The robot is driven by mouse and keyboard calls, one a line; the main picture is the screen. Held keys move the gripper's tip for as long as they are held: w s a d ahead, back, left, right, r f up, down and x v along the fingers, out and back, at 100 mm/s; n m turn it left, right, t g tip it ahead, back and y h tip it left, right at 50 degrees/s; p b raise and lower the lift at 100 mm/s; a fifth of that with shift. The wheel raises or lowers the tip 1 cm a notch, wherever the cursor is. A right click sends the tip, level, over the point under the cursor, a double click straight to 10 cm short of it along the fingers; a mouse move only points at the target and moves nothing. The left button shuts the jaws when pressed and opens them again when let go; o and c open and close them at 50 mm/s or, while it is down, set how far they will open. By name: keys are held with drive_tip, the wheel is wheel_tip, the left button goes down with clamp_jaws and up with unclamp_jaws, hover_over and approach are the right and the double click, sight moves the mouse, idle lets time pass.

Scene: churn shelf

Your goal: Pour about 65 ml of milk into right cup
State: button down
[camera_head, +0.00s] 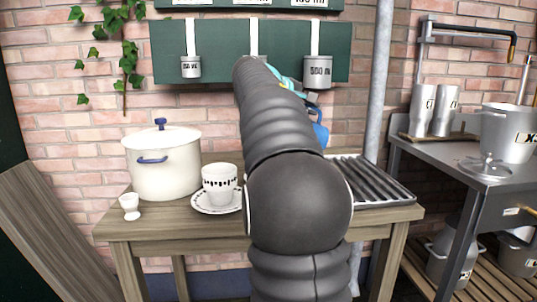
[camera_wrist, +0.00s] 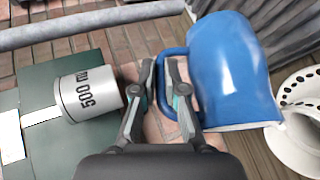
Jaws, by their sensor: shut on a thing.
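My gripper (camera_wrist: 160,85) is shut on the handle of a blue jug (camera_wrist: 225,65). The jug also shows in the head view (camera_head: 320,132), mostly behind my arm. It looks tipped well over on its side, its white rim towards the lower edge of the wrist view. No milk or stream is visible. A white cup and saucer with dark spots (camera_wrist: 299,86) are partly cut off at the right of the wrist view, near the jug's mouth. A white cup with a dark pattern (camera_head: 220,186) stands on a saucer (camera_head: 215,208) left of my arm in the head view.
A white pot (camera_head: 160,172) and a small egg-cup-like vessel (camera_head: 130,207) stand at the table's left. A ribbed rack (camera_head: 370,180) lies at its right. Metal measures hang on the green board, including one marked 500 ml (camera_head: 317,72). A grey pipe (camera_head: 378,80) stands behind.

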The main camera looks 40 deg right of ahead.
sight(320, 119)
drive_tip(key=shift+w+a+r+h+b, duration=0.2)
drive_tip(key=shift+a+r+h+b, duration=0.05)
drive_tip(key=shift+a, duration=0.15)
drive_tip(key=shift+w+a+r+h+b, duration=0.15)
drive_tip(key=shift+a+r+h+b, duration=0.1)
drive_tip(key=shift+a, duration=0.15)
drive_tip(key=shift+f, duration=0.1)
drive_tip(key=shift+w+a+r+n+h+b, duration=0.2)
drive_tip(key=shift+w+a+r+h+b, duration=0.15)
drive_tip(key=shift+a, duration=0.3)
drive_tip(key=shift+w+a+r+n+h+b, duration=0.1)
drive_tip(key=shift+w+a+n+h+b, duration=0.25)
drive_tip(key=shift+a, duration=0.3)
idle(1.1)
drive_tip(key=shift+s+d+r+m, duration=0.15)
drive_tip(key=shift+s+m, duration=0.05)
drive_tip(key=shift+m, duration=0.05)
drive_tip(key=d+y+p, duration=0.1)
drive_tip(key=s+d+f+y+p, duration=0.1)
drive_tip(key=d, duration=0.1)
drive_tip(key=s+d+f+m+y+p, duration=0.1)
drive_tip(key=p, duration=0.1)
drive_tip(key=shift+d+f, duration=0.15)
drive_tip(key=shift+f, duration=0.05)
drive_tip(key=shift+s+d+f+m+t+y, duration=0.2)
drive_tip(key=shift+d+f+y, duration=0.25)
drive_tip(key=shift+f+y, duration=0.2)
drive_tip(key=shift+s+d+f+m+t+y, duration=0.1)
drive_tip(key=shift+s+d+f+t+y, duration=0.1)
drive_tip(key=shift+d+f+y, duration=0.3)
